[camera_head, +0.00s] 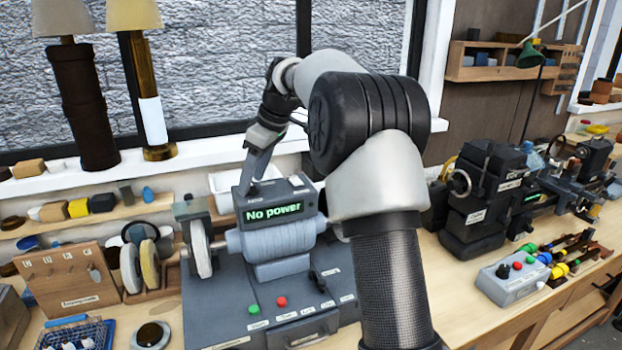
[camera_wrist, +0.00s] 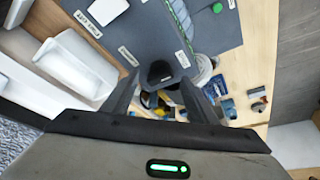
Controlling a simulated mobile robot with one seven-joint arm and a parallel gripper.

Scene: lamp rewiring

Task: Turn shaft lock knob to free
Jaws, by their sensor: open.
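The grey bench grinder (camera_head: 290,240) stands on the bench, with a "No power" display on top and a pale wheel (camera_head: 200,252) on its left side. My gripper (camera_head: 247,188) points down behind the display housing. In the wrist view my gripper (camera_wrist: 160,88) is open, with one finger on each side of a dark rounded knob (camera_wrist: 160,72). I cannot tell whether the fingers touch it. A small label sits beside the knob, too small to read, so its name and set position cannot be told. The wheel also shows in the wrist view (camera_wrist: 204,70), right of the knob.
Green (camera_head: 254,310) and red (camera_head: 281,301) buttons and a black switch (camera_head: 317,281) are on the grinder's base. A white bin (camera_wrist: 78,72) lies close to my gripper's left. Lamps (camera_head: 150,90) stand on the sill behind. A dark machine (camera_head: 485,190) stands right.

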